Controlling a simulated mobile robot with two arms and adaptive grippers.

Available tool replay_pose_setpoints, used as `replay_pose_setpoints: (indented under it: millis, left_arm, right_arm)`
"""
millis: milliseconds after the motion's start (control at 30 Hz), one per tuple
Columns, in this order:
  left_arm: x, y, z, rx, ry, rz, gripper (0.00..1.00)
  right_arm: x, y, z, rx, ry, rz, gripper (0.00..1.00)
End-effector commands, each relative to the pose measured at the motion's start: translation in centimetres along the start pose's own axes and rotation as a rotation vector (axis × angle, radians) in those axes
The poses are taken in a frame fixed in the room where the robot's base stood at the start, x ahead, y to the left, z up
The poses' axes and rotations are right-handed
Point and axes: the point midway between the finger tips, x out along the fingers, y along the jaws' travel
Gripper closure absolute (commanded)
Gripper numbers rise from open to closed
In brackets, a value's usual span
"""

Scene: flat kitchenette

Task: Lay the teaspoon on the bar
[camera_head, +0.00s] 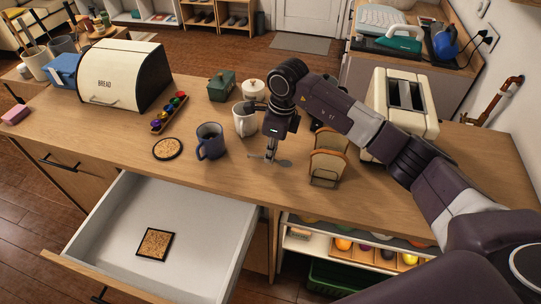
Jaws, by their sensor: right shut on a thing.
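The grey teaspoon (284,162) is at my right gripper (271,154), close over the front part of the wooden bar (225,177). My right gripper points down and is shut on the teaspoon. Part of the teaspoon sticks out to the right of the fingers; the rest is hard to make out. I cannot tell whether the teaspoon touches the bar top. My left gripper is not in view.
A dark blue mug (209,141) and white mug (244,119) stand left of the gripper, a toast rack (327,165) and toaster (402,112) right. A round coaster (167,149) lies further left. The open drawer (160,215) juts out in front, holding a square cork coaster (155,244).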

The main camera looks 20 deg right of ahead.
Motion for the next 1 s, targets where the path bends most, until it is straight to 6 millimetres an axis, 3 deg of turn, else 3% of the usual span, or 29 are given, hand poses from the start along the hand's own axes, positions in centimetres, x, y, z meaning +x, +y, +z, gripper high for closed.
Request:
replay_pose_setpoints:
  millis: [133,467,500,633,1000]
  left_arm:
    - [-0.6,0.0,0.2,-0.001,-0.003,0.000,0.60]
    - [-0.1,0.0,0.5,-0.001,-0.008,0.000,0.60]
    - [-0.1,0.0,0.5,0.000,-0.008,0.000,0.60]
    - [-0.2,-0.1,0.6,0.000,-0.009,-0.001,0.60]
    - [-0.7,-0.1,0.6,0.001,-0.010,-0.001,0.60]
  right_arm:
    - [1.6,0.1,-0.2,-0.001,0.001,0.002,1.00]
    - [2.1,0.0,-0.3,-0.001,0.000,0.000,1.00]
    - [2.0,0.0,-0.3,-0.001,0.000,0.000,0.92]
    - [2.0,0.0,-0.3,-0.001,0.000,0.000,0.78]
    - [1.5,0.0,-0.2,0.000,0.000,0.001,0.77]
